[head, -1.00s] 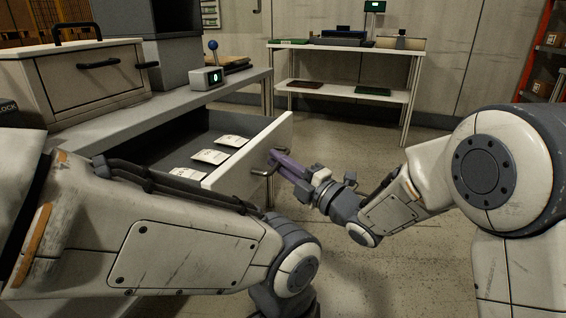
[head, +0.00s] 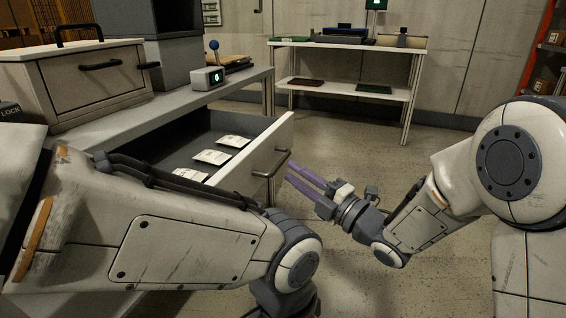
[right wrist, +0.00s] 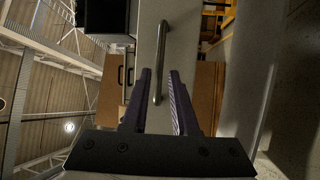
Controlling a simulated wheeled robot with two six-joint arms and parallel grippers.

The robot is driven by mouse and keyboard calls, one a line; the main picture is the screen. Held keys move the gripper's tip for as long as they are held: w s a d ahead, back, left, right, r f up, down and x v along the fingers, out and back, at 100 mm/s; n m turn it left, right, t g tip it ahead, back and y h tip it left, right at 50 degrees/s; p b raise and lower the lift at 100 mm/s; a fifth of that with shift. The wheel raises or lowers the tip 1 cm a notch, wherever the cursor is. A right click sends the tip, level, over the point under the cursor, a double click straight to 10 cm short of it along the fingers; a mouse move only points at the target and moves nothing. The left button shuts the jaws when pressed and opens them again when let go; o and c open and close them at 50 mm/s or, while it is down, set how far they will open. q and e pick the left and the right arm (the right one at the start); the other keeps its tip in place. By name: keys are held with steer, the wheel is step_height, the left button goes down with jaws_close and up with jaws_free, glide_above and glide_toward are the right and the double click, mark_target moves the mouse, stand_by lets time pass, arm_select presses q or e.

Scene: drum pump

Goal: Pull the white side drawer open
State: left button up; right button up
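The white side drawer (head: 276,142) stands open under the grey bench at the left in the head view. Its metal bar handle (head: 270,166) is on the front face. My right gripper (head: 289,171) is open, with its purple fingers pointing at the handle from the right and a small gap between them. In the right wrist view the handle (right wrist: 164,45) lies in line with the space between the two parted fingers (right wrist: 160,73). My left arm crosses the lower left of the head view and hides part of the drawer; its gripper is not visible.
Several white packets (head: 210,157) lie in the drawer. A beige cabinet box (head: 95,85) and a small device with a blue-knobbed lever (head: 208,78) stand on the bench (head: 150,122). A white shelf table (head: 345,46) stands at the back. The floor right of the drawer is clear.

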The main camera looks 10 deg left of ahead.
steer(key=v, duration=0.5)
steer(key=shift+s+d+p, duration=0.1)
steer(key=shift+p, duration=0.2)
